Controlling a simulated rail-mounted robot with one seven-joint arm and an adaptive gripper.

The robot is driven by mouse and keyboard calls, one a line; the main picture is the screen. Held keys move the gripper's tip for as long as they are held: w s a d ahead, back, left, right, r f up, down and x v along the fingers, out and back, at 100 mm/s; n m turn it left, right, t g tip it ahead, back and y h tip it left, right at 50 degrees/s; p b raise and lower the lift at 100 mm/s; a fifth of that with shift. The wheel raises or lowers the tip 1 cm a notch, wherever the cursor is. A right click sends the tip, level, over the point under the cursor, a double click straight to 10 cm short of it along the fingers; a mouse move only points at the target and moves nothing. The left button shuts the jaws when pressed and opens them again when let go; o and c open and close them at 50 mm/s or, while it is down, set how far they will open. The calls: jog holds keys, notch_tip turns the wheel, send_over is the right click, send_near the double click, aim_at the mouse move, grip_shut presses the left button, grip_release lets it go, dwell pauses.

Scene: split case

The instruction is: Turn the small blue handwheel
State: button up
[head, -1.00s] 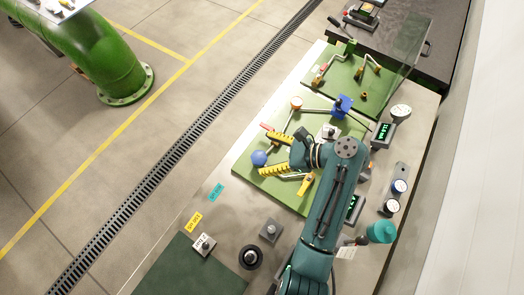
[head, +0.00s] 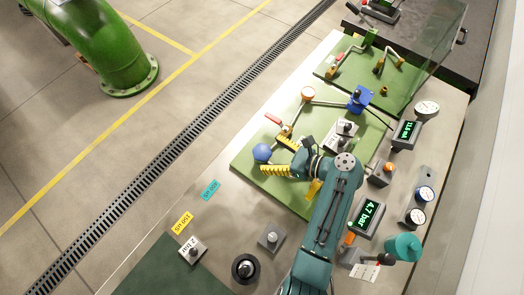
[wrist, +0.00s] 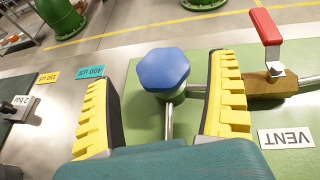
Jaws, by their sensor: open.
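The small blue handwheel (head: 262,152) is at the left edge of the green panel (head: 243,168) in the head view. In the wrist view the handwheel (wrist: 163,70) is a blue hexagonal knob on a metal stem above a pipe. My gripper (head: 270,156) is open, with yellow ribbed fingers. In the wrist view one finger is left of the handwheel and the other right of it, with gaps on both sides. The fingers appear clear of the knob; their exact height against it is hard to tell.
A red-handled valve (wrist: 268,35) and a VENT label (wrist: 286,138) are close to the right finger. A larger blue part (head: 360,100) and pipes lie farther back on the panel. Gauges (head: 425,194) and a display (head: 370,212) stand at right.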

aim_at(264, 151)
jog(key=x, duration=0.4)
jog(key=shift+d, duration=0.1)
jog(key=c, duration=1.2)
jog(key=shift+w+f+n+g+b, duration=0.1)
jog(key=shift+f+n+g+b, duration=0.15)
jog(key=shift+n+g+b, duration=0.75)
jog(key=n+g+y+b, duration=0.1)
jog(key=b, duration=0.2)
jog(key=shift+f+b, duration=0.2)
jog(key=shift+b, duration=0.15)
jog(key=n+g+b, duration=0.1)
jog(key=g+b, duration=0.1)
jog(key=b, duration=0.1)
jog(key=shift+r+n, duration=0.15)
jog(key=shift+n, duration=0.15)
jog(key=shift+r, duration=0.25)
